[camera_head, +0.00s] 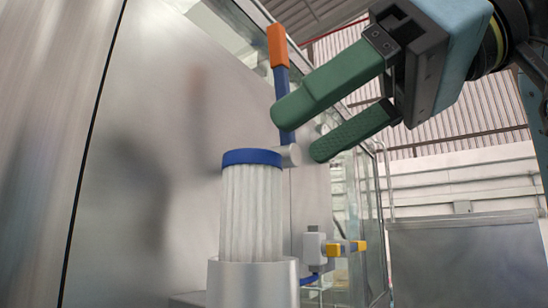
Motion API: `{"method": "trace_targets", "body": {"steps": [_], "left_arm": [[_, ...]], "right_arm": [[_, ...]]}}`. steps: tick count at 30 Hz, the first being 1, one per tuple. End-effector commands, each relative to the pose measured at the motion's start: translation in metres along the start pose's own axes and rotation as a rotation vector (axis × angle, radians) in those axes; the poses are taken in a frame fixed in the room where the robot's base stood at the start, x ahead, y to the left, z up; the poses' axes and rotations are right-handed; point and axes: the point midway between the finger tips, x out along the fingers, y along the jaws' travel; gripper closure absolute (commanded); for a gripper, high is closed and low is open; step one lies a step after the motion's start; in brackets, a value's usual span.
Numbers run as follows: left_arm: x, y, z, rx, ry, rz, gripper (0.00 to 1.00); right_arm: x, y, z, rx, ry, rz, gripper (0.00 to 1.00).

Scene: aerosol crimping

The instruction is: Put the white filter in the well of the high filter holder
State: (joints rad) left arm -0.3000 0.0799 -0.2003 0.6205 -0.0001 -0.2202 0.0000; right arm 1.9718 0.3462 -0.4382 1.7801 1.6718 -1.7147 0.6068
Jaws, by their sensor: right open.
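The white filter (251,215) is a pleated cylinder with a blue cap (252,157) on top. It stands upright with its lower end inside the silvery cylindrical filter holder (253,285), whose bottom runs out of the picture. My right gripper (297,130) comes in from the upper right with two green fingers. The fingers are apart with nothing between them, above and to the right of the blue cap in the picture. How deep the filter sits in the well is hidden by the holder's wall. My left gripper is not in view.
A lever with an orange handle (278,46) and a blue shaft rises behind the filter, close to my right fingers in the picture. A grey fitting with yellow parts (316,245) sits right of the filter. A large metal panel (150,150) fills the left.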

Motion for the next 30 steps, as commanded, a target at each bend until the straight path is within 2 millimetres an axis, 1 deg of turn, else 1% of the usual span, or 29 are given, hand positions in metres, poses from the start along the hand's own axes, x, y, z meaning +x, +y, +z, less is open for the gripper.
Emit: {"method": "trace_targets", "body": {"steps": [1,4,6,10,14,30], "left_arm": [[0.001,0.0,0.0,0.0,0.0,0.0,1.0],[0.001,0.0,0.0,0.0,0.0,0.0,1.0],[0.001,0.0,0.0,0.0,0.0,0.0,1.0],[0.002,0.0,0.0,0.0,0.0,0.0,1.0],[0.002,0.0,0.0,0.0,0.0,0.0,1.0],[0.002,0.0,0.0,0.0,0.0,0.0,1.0]], "right_arm": [[-0.011,0.0,0.0,0.0,0.002,0.002,0.35],[-0.029,0.0,0.0,0.0,0.002,0.001,0.35],[-0.038,0.0,0.0,0.0,0.001,0.002,0.35],[-0.049,0.0,0.0,-0.001,0.001,0.0,0.35],[-0.052,0.0,0.0,-0.001,0.0,0.0,0.35],[-0.051,0.0,0.0,-0.001,0.0,0.0,0.35]]}}
